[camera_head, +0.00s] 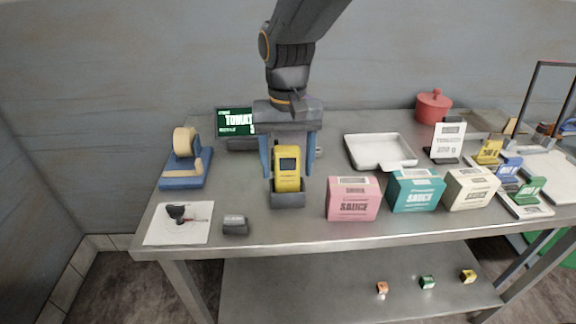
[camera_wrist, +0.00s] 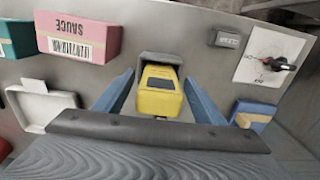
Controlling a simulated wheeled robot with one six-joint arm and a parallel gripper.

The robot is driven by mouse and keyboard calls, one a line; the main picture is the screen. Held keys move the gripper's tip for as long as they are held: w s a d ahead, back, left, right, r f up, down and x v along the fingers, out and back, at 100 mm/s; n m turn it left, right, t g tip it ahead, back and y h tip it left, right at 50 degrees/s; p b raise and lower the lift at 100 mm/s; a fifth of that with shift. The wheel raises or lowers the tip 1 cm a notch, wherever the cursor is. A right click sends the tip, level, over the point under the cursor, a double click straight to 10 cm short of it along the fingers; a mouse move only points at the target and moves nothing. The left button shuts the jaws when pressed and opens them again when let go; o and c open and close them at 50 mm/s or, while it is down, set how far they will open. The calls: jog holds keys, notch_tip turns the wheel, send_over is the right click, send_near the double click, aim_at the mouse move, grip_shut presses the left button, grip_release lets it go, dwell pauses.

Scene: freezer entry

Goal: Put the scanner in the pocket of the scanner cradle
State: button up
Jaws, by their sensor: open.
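The yellow scanner (camera_head: 287,170) with a dark screen stands upright in the pocket of the grey scanner cradle (camera_head: 288,200), near the middle of the table. In the wrist view the scanner (camera_wrist: 160,92) also shows with its lower end in the cradle (camera_wrist: 160,58). My gripper (camera_head: 290,172) is open, with one blue finger on each side of the scanner and a visible gap to it on both sides. In the wrist view the fingers of my gripper (camera_wrist: 157,95) are likewise spread apart. The inside of the pocket is hidden.
Pink (camera_head: 352,199), teal (camera_head: 416,190) and cream (camera_head: 471,188) boxes stand right of the cradle. A white tray (camera_head: 380,152) lies behind them. A tape dispenser (camera_head: 186,165), a white picture card (camera_head: 180,223) and a small grey block (camera_head: 235,224) are at the left.

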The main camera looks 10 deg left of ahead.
notch_tip(320, 180, up, 12)
jog(key=shift+f+b, duration=0.15)
jog(key=shift+b, duration=0.9)
